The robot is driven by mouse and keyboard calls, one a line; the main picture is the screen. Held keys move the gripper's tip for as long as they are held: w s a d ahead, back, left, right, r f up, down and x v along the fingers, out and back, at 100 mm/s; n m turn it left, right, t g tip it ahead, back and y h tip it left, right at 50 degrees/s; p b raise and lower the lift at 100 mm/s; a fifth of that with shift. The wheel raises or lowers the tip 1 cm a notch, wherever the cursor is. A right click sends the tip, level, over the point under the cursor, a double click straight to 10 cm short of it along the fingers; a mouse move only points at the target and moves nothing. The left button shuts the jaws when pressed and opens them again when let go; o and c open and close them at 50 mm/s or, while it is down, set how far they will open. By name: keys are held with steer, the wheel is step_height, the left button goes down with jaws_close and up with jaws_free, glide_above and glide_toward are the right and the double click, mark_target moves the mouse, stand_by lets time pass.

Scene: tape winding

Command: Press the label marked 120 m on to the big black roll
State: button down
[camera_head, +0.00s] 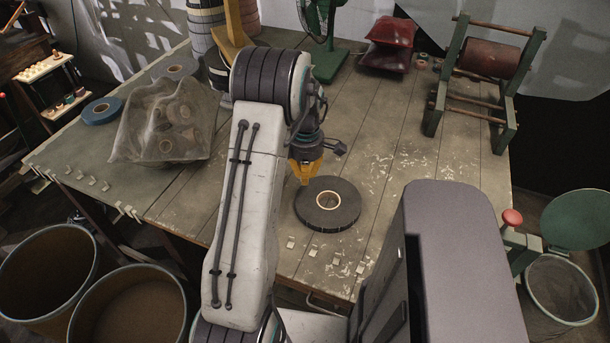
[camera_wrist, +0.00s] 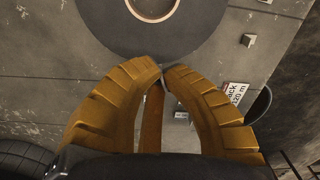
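The big black roll (camera_head: 340,217) lies flat on the table with a pale core at its middle. It also fills the top of the wrist view (camera_wrist: 205,30). My gripper (camera_head: 305,182) points down at the roll's far-left edge in the head view. In the wrist view its yellow fingers (camera_wrist: 163,70) curve together at the tips, and I see nothing held between them. A white label with dark print (camera_wrist: 236,93), partly reading "120 m", shows right of the fingers. Its left part and the way it is supported are unclear.
Several small pale holders (camera_head: 312,253) stand near the table's front edge. A mesh bag of rolls (camera_head: 165,130) and a blue roll (camera_head: 101,110) lie at left. A green stand with a drum (camera_head: 488,58) is at back right. Bare table (camera_head: 400,130) lies right of the gripper.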

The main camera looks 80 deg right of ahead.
mark_target(305, 196)
steer(key=shift+f+b, duration=2.1)
steer(key=shift+f, duration=1)
steer(key=shift+f+b, duration=0.3)
steer(key=shift+f, duration=0.1)
steer(key=c, duration=0.8)
jaws_free()
steer(key=shift+c, duration=0.2)
steer(key=shift+r, duration=0.2)
steer(key=shift+r+p, duration=2.1)
steer(key=shift+r, duration=0.8)
